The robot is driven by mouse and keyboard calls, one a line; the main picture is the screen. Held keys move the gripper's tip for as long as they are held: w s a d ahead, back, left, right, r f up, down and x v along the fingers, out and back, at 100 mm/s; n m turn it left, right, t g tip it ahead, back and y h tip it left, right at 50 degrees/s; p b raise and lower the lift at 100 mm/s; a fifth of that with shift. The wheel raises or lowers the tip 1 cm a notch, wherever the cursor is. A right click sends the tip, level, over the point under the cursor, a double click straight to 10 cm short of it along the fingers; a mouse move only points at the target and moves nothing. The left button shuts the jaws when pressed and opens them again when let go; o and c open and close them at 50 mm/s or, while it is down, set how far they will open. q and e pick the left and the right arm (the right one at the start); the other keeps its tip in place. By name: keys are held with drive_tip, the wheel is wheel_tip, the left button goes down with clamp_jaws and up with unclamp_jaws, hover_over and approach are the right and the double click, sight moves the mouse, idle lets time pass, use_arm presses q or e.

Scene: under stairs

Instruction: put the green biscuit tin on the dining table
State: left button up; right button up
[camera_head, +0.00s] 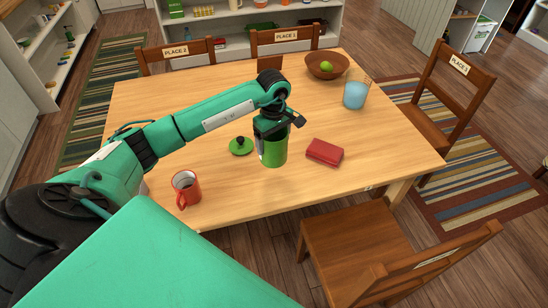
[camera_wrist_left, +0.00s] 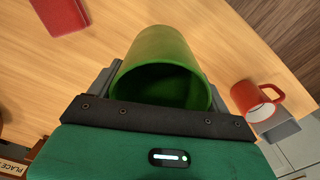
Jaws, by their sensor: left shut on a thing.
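The green biscuit tin (camera_head: 274,153) is upright at the middle of the dining table (camera_head: 385,155), without its lid. My left gripper (camera_head: 272,133) is shut on it from above. In the left wrist view the tin (camera_wrist_left: 165,45) sits between the fingers, its open mouth towards the camera and its inside dark. I cannot tell whether its base touches the table or is just above it. A green lid (camera_head: 240,146) with a dark knob lies on the table just left of the tin. My right gripper is not in view.
A red mug (camera_head: 186,189) stands at the near left and a red case (camera_head: 325,152) lies right of the tin. A blue cup (camera_head: 354,95) and a wooden bowl (camera_head: 326,67) with green fruit are farther back. Chairs (camera_head: 360,245) surround the table. Its right side is clear.

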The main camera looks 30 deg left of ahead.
sight(273, 161)
use_arm(q)
wheel_tip(273, 161, down, 9)
drive_tip(key=shift+s+r+p, duration=0.1)
drive_tip(key=shift+p, duration=0.75)
drive_tip(key=shift+f, duration=0.25)
drive_tip(key=shift+f+b, duration=0.25)
drive_tip(key=shift+b, duration=0.1)
drive_tip(key=o, duration=1.3)
drive_tip(key=shift+r, duration=0.1)
